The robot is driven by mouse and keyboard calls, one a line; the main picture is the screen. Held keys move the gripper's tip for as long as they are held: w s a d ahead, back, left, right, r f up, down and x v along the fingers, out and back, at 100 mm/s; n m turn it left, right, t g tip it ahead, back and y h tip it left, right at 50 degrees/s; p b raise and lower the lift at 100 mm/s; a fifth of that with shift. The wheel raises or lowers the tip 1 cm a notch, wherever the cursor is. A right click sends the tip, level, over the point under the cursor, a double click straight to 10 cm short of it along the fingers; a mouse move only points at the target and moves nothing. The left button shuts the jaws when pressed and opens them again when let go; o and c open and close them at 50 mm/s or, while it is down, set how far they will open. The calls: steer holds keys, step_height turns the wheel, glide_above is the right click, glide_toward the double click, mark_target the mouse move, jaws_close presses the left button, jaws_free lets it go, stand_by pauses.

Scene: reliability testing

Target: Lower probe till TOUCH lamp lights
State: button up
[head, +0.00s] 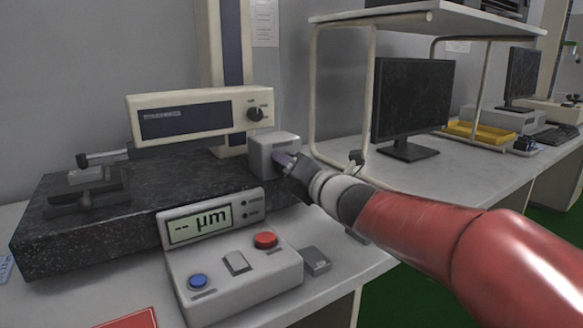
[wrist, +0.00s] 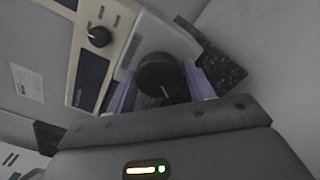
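The probe (head: 101,157) is a thin grey arm reaching left from the measuring head over a small grey part on a dark fixture (head: 88,199). I cannot tell whether its tip touches the part. The control box (head: 238,281) has a display (head: 199,224) reading "-- µm"; small indicators beside it look dark, their labels too small to read. My gripper (head: 286,160) is at the grey drive box (head: 274,155) right of the column. In the wrist view its fingers (wrist: 161,86) flank a round black knob (wrist: 160,74), with no clear gap on either side.
The black granite plate (head: 38,238) carries the fixture. The measuring head (head: 196,118) has a small dial. A red button (head: 265,240) and blue button (head: 198,281) are on the control box. A bench with a monitor (head: 411,97) and shelf frame stands at right.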

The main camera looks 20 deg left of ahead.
steer(key=o, duration=0.3)
steer(key=v, duration=0.8)
stand_by(0.8)
